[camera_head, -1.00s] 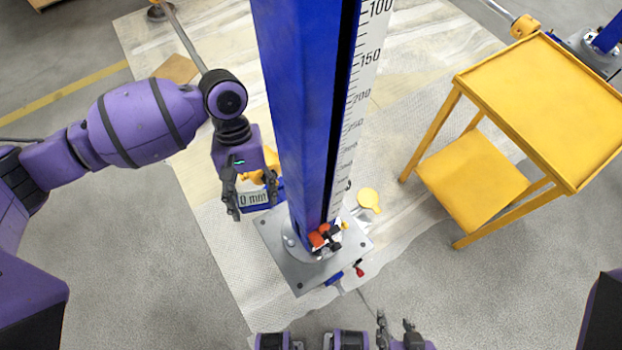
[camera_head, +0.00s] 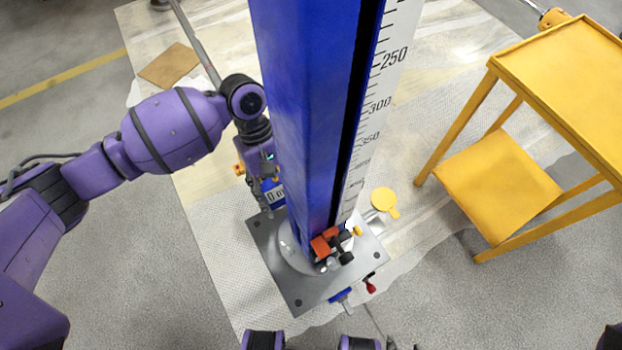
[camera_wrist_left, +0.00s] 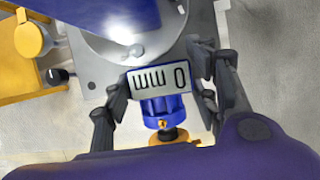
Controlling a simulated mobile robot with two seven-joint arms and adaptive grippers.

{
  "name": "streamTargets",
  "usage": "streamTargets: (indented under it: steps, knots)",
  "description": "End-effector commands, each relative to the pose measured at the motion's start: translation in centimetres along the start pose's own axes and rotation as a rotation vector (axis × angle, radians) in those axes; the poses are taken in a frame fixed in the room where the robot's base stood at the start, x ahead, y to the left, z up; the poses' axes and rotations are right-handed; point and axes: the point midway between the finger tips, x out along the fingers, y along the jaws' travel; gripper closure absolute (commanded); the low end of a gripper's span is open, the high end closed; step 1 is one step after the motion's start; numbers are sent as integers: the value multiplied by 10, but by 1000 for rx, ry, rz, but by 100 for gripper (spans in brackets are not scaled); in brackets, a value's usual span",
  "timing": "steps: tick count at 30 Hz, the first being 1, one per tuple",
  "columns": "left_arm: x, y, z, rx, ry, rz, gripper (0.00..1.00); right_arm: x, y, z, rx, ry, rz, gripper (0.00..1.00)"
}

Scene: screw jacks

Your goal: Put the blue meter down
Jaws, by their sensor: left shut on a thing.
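The blue meter (camera_head: 274,194) has a pale display reading 0 mm. In the head view it shows just left of the big blue column, partly hidden by my gripper. My left gripper (camera_head: 267,188) is shut on it. In the left wrist view, the meter's display (camera_wrist_left: 160,80) and ribbed blue body (camera_wrist_left: 163,107) sit between the two dark fingers of my left gripper (camera_wrist_left: 164,98). I cannot tell whether the meter touches anything below. Of my right gripper, only dark tips (camera_head: 392,345) seem to show at the bottom edge; its opening cannot be seen.
The blue column (camera_head: 300,100) with a millimetre scale (camera_head: 378,100) stands on a grey base plate (camera_head: 300,292). An orange-red clamp (camera_head: 324,243) is at its foot. A yellow round-ended piece (camera_head: 384,200) lies right of it. A yellow two-level table (camera_head: 500,200) stands at right.

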Motion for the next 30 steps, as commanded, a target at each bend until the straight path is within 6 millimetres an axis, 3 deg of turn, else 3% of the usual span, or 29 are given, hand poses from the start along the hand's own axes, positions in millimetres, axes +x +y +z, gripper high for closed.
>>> streamTargets:
  steps: [10, 22, 23, 27, 30]
  knots:
    - [46, -1, -19, -2, -2, -2, 82, 9, 2, 18, 6, -26, 5, 60]
    - [50, -1, -20, -1, -1, -1, 82, 13, 0, -2, -2, 10, -1, 60]
    - [50, -1, -21, -1, -1, -1, 45, 13, 0, -1, -2, 9, -1, 60]
    - [50, -1, -21, -1, -1, -1, 27, 12, 1, 2, -2, 4, 0, 60]
    - [50, -1, -21, -1, -1, -1, 27, 12, 1, 5, -2, -2, 0, 60]
